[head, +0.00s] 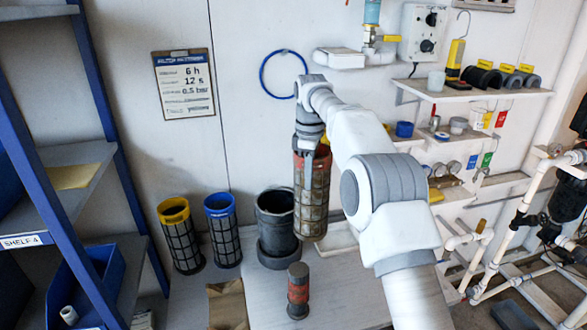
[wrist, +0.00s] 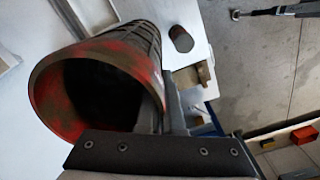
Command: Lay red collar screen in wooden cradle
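The red collar screen (head: 311,195), a mesh cylinder with a worn red rim, hangs upright from my gripper (head: 309,143) in the head view, above the bench and just right of the dark grey pot. In the wrist view the screen's open red-rimmed end (wrist: 100,90) fills the left, with a finger against its wall (wrist: 172,105). A brown wooden piece, which looks like the cradle (head: 228,305), lies at the bench's front, partly cut off. It also seems to show in the wrist view (wrist: 190,77).
The dark grey pot (head: 277,228) stands close left of the held screen. Yellow-collared (head: 180,240) and blue-collared (head: 222,232) screens stand further left. A short grey-and-red cylinder (head: 298,290) stands right of the wooden piece. A blue shelf rack (head: 105,120) borders the left.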

